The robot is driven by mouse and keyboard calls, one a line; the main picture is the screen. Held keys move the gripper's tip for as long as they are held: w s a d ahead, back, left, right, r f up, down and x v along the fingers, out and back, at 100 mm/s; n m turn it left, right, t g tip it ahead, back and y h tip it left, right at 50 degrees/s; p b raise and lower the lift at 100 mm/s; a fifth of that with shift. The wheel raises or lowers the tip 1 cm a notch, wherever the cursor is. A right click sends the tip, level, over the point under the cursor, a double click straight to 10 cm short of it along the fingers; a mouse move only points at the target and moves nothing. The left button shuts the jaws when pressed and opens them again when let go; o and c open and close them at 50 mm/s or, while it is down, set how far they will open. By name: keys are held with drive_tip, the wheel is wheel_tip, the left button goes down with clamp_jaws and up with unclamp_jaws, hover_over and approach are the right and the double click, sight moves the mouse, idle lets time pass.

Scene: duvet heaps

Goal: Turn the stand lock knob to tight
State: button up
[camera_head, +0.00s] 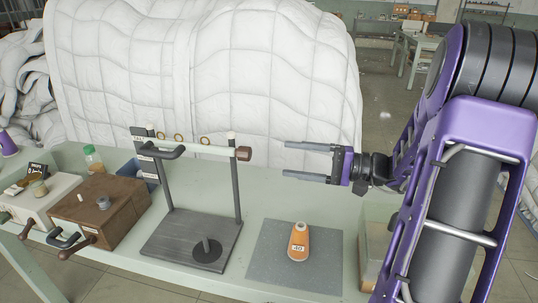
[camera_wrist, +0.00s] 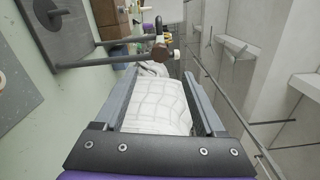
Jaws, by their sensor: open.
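A dark metal stand (camera_head: 239,188) with two uprights and a pale crossbar rises from a flat dark base on the table. A brown knob (camera_head: 244,153) sits at the bar's right end; I cannot read its setting. It also shows in the wrist view (camera_wrist: 159,53), beyond my fingers. A black crank handle (camera_head: 163,152) is at the bar's left end. My gripper (camera_head: 285,159) is open and empty, fingers pointing left toward the brown knob, with a gap between. In the wrist view, my gripper (camera_wrist: 160,82) has only white quilting between its fingers.
An orange cone-shaped spool (camera_head: 298,243) stands on a grey mat (camera_head: 268,272) below my gripper. A brown box (camera_head: 106,214) with a handle and a pale box (camera_head: 36,204) are at left. A big white duvet heap (camera_head: 200,65) rises behind the table (camera_head: 330,205).

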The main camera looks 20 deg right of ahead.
drive_tip(key=v, duration=0.7)
drive_tip(key=shift+s+d, duration=0.15)
